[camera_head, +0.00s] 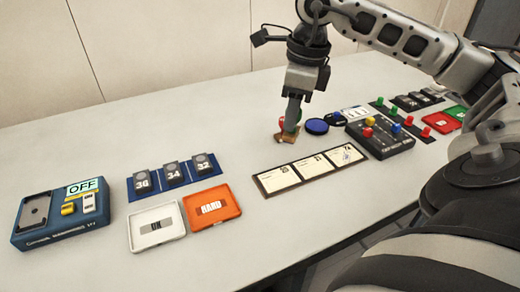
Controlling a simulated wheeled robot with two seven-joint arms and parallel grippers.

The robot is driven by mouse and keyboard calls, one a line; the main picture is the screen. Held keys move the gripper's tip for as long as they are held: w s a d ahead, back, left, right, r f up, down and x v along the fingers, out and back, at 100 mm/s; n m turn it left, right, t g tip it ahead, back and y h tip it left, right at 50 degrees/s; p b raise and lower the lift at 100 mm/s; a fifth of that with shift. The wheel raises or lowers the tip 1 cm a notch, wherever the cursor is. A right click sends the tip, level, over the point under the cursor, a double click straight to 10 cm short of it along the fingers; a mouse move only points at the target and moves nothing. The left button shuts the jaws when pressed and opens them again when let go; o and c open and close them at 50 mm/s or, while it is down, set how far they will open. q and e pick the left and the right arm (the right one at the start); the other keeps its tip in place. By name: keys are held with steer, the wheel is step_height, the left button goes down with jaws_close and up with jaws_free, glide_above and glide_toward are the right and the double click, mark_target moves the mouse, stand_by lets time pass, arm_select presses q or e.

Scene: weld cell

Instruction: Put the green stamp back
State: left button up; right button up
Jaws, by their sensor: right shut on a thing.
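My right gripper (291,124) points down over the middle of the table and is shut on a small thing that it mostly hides. A bit of green (299,115) shows at its right side, which fits the green stamp, but I cannot see its shape. A red knob (281,122) shows at the left of the fingers. A small brown base (287,137) is just below them; I cannot tell whether the held thing touches it. A round dark blue pad (317,126) lies just to the right. My left gripper is out of view.
A strip of three cards (309,167) lies in front of the gripper. A box with coloured buttons (380,138) stands to the right. A blue device marked OFF (62,215), a white tray (157,226) and an orange tray (211,207) are left. The table's back left is clear.

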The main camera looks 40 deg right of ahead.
steer(key=s+d+r+m+h+b, duration=0.15)
steer(key=d+m, duration=0.25)
steer(key=m, duration=0.4)
steer(key=shift+y, duration=0.25)
steer(key=w+f+p, duration=0.1)
steer(key=w+f, duration=0.2)
steer(key=w, duration=0.1)
steer(key=w+a+f+p, duration=0.1)
steer(key=w+f+p, duration=0.1)
steer(key=w+f, duration=0.2)
steer(key=w+f+p, duration=0.1)
steer(key=w+f, duration=0.3)
steer(key=w, duration=0.1)
steer(key=shift+a+f+p, duration=0.2)
steer(key=shift+a+p, duration=0.1)
steer(key=shift+a, duration=0.05)
steer(key=shift+f, duration=0.3)
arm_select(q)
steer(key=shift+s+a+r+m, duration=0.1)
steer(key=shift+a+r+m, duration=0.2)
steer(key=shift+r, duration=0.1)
arm_select(e)
steer(key=shift+f, duration=0.15)
